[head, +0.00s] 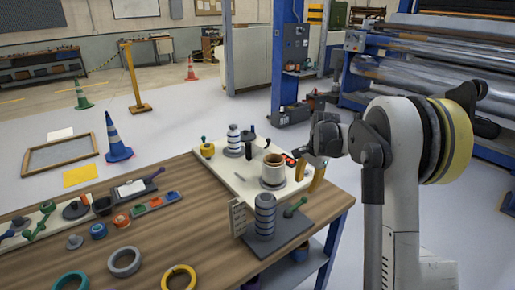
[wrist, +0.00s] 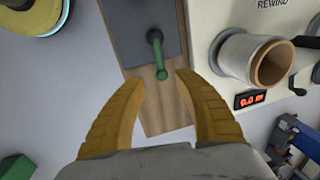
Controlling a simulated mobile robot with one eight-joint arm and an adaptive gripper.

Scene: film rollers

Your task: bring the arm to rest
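My gripper (head: 307,182) hangs above the right end of the workbench, its two yellow fingers pointing down. The lever (head: 296,207) also shows in the head view, beside a striped grey roller (head: 265,214). My arm comes in from the right, bent at its elbow.
A white rewind panel (head: 228,172) carries a brown-and-cream core (head: 273,168) and a red display (wrist: 251,99) close to my gripper. Rings (head: 125,262) and small parts lie on the wooden bench (head: 210,235). A large roller machine (head: 440,60) stands behind. Open floor surrounds the bench.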

